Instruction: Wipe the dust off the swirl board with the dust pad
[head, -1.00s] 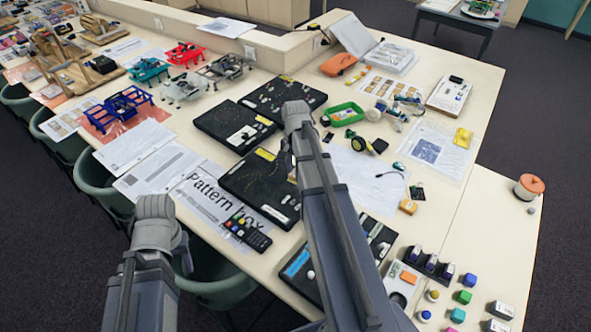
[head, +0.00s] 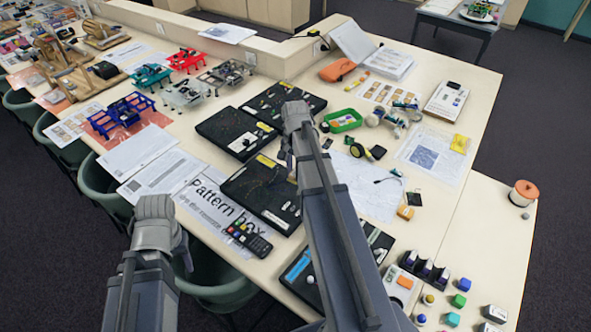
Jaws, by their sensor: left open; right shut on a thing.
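Several black boards lie on the table. One black board (head: 258,194) lies just under and left of my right gripper and shows faint curved marks. Two more boards, a left one (head: 228,128) and a farther one (head: 275,98), lie behind it. I cannot tell for sure which is the swirl board. My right gripper (head: 287,152) is over the edge of the near board. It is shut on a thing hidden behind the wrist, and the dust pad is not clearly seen. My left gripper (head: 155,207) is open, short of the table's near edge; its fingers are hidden.
A remote (head: 249,238) lies on the Pattern box sheet (head: 205,203). Another black board (head: 300,275) is partly behind my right arm. A green tray (head: 358,125), loose parts and colored blocks (head: 458,300) stand to the right. Green chairs (head: 215,285) line the near edge.

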